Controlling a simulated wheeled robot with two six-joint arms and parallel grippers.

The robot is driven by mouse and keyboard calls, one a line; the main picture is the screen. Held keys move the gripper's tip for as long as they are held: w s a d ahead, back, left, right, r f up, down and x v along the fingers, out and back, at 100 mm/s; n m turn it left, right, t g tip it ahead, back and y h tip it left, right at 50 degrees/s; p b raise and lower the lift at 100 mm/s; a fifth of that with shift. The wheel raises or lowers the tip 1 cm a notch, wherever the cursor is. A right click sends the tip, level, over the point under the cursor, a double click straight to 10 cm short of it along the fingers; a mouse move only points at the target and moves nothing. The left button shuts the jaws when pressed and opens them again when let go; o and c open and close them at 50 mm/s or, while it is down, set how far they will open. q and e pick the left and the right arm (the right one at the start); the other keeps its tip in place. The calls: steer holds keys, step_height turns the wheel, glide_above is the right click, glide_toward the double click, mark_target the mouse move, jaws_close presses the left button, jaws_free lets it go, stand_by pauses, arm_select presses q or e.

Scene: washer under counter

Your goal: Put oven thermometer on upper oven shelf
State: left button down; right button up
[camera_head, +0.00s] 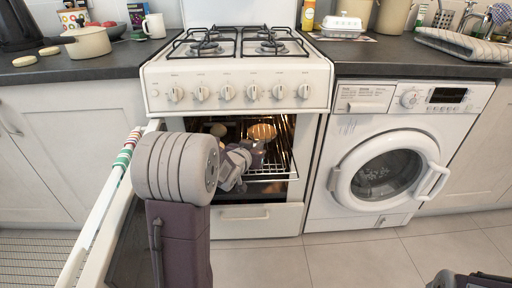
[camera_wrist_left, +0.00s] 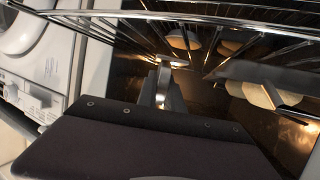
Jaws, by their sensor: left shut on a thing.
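The oven is open, and its wire shelf (camera_head: 272,174) shows inside; its bars also cross the top of the wrist view (camera_wrist_left: 120,14). My left gripper (camera_head: 246,158) is inside the oven opening, close to the shelf. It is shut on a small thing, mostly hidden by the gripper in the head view. In the wrist view a narrow shiny metal piece (camera_wrist_left: 164,84) stands past the dark gripper body; it looks like the oven thermometer, but its dial is not visible. I cannot tell whether it touches the shelf. My right gripper's jaws are not visible.
The oven door (camera_head: 100,225) is open at the left, beside my left arm. A round pale item (camera_head: 262,132) sits deeper in the lit oven. The washer (camera_head: 385,165) stands right of the oven, its round door closed. The floor (camera_head: 330,255) in front is clear.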

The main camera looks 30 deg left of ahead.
mark_target(249, 170)
arm_select(q)
steer(key=shift+f+b, duration=0.5)
steer(key=shift+f, duration=0.05)
steer(key=c, duration=1.4)
jaws_free()
steer(key=p+v, duration=0.1)
steer(key=v, duration=0.1)
steer(key=p+v, duration=0.1)
steer(key=v, duration=0.1)
steer(key=p+v, duration=0.2)
steer(key=v, duration=0.1)
steer(key=shift+r, duration=0.3)
steer(key=shift+s+f+b, duration=0.2)
steer(key=shift+s+b, duration=0.25)
steer(key=shift+b, duration=0.4)
steer(key=shift+s+d+r, duration=0.15)
steer(key=shift+s+r, duration=0.1)
steer(key=shift+s, duration=0.3)
